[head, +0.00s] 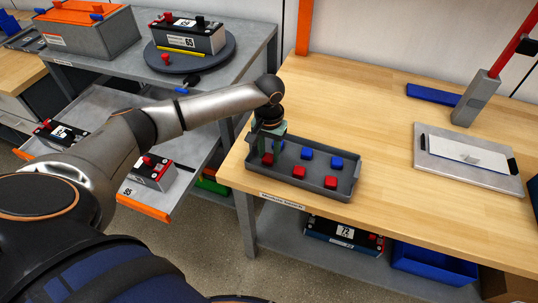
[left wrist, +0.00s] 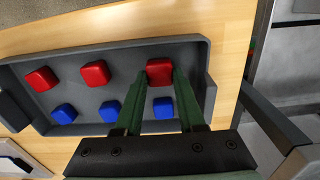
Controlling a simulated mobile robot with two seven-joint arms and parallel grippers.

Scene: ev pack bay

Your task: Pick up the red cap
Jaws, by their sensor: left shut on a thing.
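My left gripper (head: 267,150) reaches down into a dark grey tray (head: 345,193) at the left end of the wooden bench. It is shut on a red cap (head: 267,159) at the tray's left end. In the left wrist view this red cap (left wrist: 159,68) sits between the green fingertips (left wrist: 160,76); I cannot tell whether it still touches the tray floor. Two more red caps (head: 299,171) (head: 331,182) lie in the same row. Blue caps (head: 307,154) (head: 336,162) lie in the row behind, one partly hidden by the gripper. My right gripper is out of view.
A battery (head: 188,36) stands on a round turntable (head: 215,62), with a loose red cap (head: 165,58) beside it. A flat metal plate (head: 440,174) and a post (head: 473,98) stand on the bench's right. The bench middle (head: 385,130) is clear.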

